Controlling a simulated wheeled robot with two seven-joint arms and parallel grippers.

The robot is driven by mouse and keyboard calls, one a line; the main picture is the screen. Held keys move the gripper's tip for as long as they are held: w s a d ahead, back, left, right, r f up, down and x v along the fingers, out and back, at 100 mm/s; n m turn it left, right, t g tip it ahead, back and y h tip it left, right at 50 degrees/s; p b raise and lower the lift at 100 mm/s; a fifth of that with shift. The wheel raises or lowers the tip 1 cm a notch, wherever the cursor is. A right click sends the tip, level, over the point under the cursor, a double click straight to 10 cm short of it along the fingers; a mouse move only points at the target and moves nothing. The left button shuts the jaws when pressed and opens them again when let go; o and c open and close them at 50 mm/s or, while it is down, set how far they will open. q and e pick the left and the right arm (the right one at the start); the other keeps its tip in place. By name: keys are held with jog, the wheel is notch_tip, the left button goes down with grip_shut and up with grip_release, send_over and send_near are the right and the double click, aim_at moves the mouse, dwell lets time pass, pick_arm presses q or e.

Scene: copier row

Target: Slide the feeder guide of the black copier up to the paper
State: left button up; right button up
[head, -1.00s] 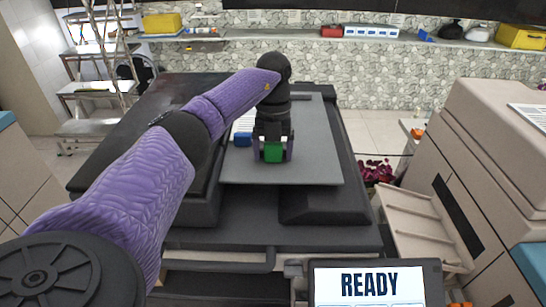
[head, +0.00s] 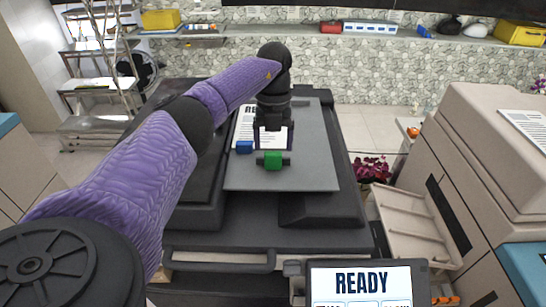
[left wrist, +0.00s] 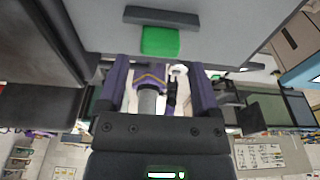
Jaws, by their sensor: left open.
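The black copier (head: 220,235) stands in front of me with a grey feeder tray (head: 310,172) on top. White paper (head: 243,122) with printed text lies on the tray, partly hidden by my left gripper. A green block on a dark crossbar, the feeder guide (head: 273,161), sits at the paper's near edge; I cannot tell whether they touch. It also shows in the left wrist view (left wrist: 160,41). My right gripper is out of view.
A screen reading READY (head: 361,284) is at the copier's front. A beige copier (head: 480,160) with an open side tray (head: 415,222) stands at right. A metal stepladder (head: 95,90) and a shelf (head: 290,37) are behind. The tray's near part is bare.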

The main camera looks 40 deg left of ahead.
aim_at(273, 152)
pick_arm(q)
jog(key=shift+w+a+r+p, duration=0.15)
jog(key=shift+r+p, duration=0.2)
jog(key=shift+r, duration=0.25)
jog(key=shift+w+a+r+p, duration=0.1)
jog(key=shift+r+p, duration=0.2)
jog(key=shift+r, duration=0.3)
jog(key=shift+f, duration=0.25)
jog(key=f+b, duration=0.1)
jog(key=f, duration=0.1)
jog(key=f+b, duration=0.1)
jog(key=b, duration=0.1)
jog(key=f+b, duration=0.1)
jog(key=f, duration=0.1)
jog(key=shift+s+d+f, duration=0.2)
jog(key=shift+s+f, duration=0.05)
jog(key=shift+f, duration=0.05)
jog(key=shift+s+f+b, duration=0.1)
jog(key=shift+f+b, duration=0.45)
jog(key=shift+f, duration=0.05)
jog(key=shift+d+f, duration=0.1)
jog(key=shift+f, duration=0.05)
jog(key=c, duration=1.1)
jog(key=o, duration=1.1)
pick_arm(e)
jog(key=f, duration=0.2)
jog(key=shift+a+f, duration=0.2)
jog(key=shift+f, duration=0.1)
